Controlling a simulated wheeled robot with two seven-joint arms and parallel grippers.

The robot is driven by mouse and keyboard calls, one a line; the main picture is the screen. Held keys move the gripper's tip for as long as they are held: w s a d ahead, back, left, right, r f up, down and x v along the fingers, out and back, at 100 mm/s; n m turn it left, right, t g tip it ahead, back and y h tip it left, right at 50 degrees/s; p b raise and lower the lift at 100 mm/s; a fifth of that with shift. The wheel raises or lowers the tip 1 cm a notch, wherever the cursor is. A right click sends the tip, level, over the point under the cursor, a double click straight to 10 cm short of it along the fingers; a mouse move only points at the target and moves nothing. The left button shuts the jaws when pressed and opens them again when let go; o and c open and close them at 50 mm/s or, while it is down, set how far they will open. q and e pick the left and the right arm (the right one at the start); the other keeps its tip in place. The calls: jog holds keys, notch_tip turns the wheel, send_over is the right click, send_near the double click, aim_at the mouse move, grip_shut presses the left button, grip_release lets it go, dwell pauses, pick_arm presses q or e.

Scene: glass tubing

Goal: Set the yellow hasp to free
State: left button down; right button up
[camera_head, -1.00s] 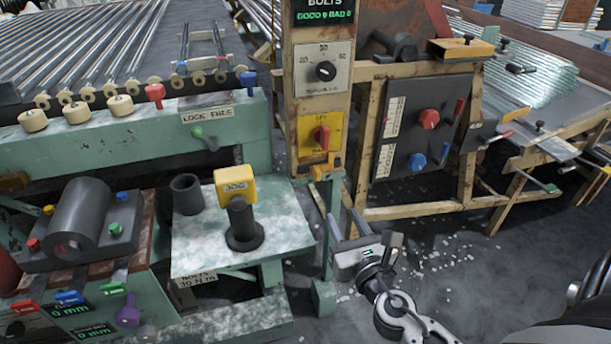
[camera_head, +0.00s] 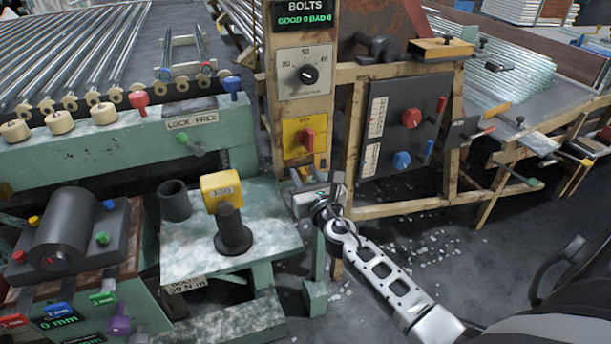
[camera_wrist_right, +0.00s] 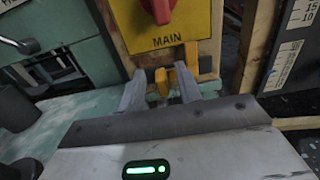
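The yellow hasp (camera_wrist_right: 183,80) is just below the yellow MAIN switch panel (camera_wrist_right: 175,24) in the right wrist view. In the head view it is mostly hidden behind my right gripper. My right gripper (camera_wrist_right: 160,90) is open, with its two grey fingers apart and pointing at the hasp area. The yellow part shows between the fingertips; I cannot tell whether they touch it. In the head view the right gripper (camera_head: 298,184) is just below the yellow panel (camera_head: 304,140) with its red handle. My left gripper is not in view.
A LOCK FREE plate (camera_head: 192,119) with a green lever (camera_head: 190,141) is on the green frame at left. A yellow-topped tool (camera_head: 222,190) stands on the mottled bench. The dark panel (camera_head: 403,130) with red and blue knobs is right of the post. Glass shards lie on the floor.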

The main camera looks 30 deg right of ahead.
jog(key=shift+w, duration=0.15)
grip_shut()
jog(key=shift+w+a, duration=0.15)
jog(key=shift+a, duration=0.55)
jog(key=shift+w+a, duration=0.15)
jog(key=shift+a, duration=0.5)
grip_release()
jog(key=shift+s, duration=0.1)
jog(key=v, duration=1.5)
jog(key=shift+s+a, duration=0.25)
jog(key=shift+s, duration=0.1)
